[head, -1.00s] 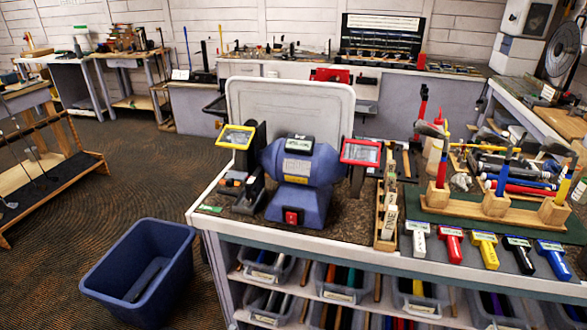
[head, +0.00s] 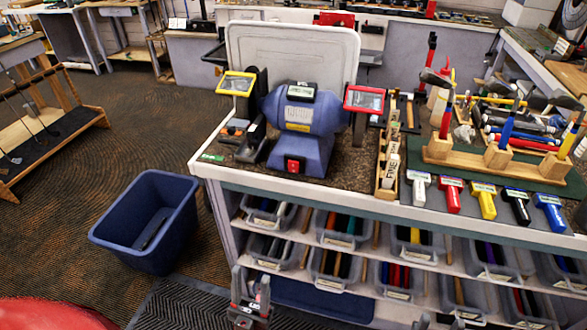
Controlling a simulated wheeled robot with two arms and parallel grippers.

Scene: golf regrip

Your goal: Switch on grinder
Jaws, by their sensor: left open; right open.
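The blue bench grinder (head: 300,120) stands on the workbench, with a yellow-framed eye shield (head: 236,84) on its left and a red-framed one (head: 364,99) on its right. A red switch (head: 293,166) sits low on the front of its base. I cannot tell the switch's position. My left gripper (head: 250,290) is open and empty, pointing up in front of the bench's lower shelves, well below the grinder. My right gripper (head: 433,321) barely shows at the bottom edge, right of the left one; its tips are apart and most of it is hidden.
The bench's front edge (head: 330,202) lies between my grippers and the grinder. Grey bins (head: 338,231) fill the shelves below. Coloured putter-like heads (head: 483,199) and a wooden rack (head: 500,157) stand right. A blue tub (head: 150,222) is on the floor left. A pale board (head: 290,52) stands behind.

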